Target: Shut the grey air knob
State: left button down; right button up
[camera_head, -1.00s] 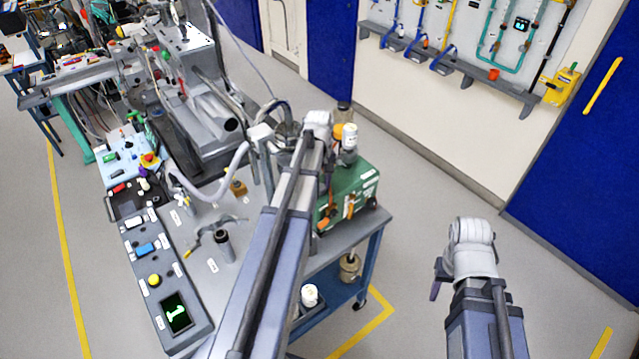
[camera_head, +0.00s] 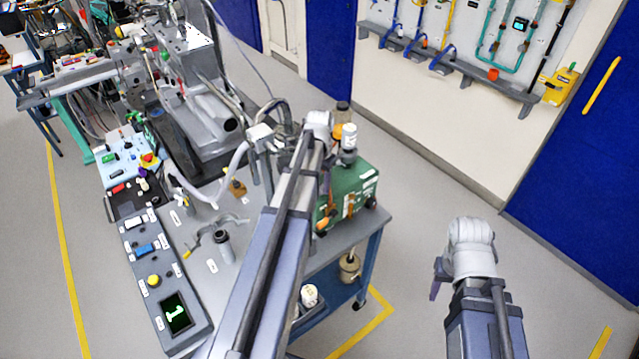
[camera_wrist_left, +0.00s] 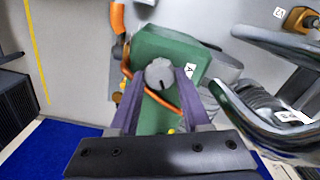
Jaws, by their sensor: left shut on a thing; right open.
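The grey air knob (camera_wrist_left: 160,72) sits on a green block (camera_wrist_left: 160,45) in the left wrist view, beside a small label marked A. My left gripper (camera_wrist_left: 160,80) has its two purple fingers on either side of the knob and is shut on it. In the head view the left arm's end is over the green box (camera_head: 362,188) on the cart, and the arm hides the knob and most of the gripper. My right gripper (camera_head: 437,280) is open and empty, low over the bare floor at the right; only part of its fingers shows.
The cart top (camera_head: 232,262) bears a control strip with a lit display (camera_head: 176,312).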

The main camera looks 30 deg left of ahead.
aim_at(320, 187)
pick_arm(q)
jog(key=m, duration=0.6)
jog(key=shift+m, duration=0.3)
dwell(0.5)
jog(key=shift+c, duration=1.9)
grip_release()
jog(key=shift+r, duration=0.1)
notch_tip(320, 187, up, 8)
jog(key=p, duration=0.8)
jog(key=shift+f, duration=0.2)
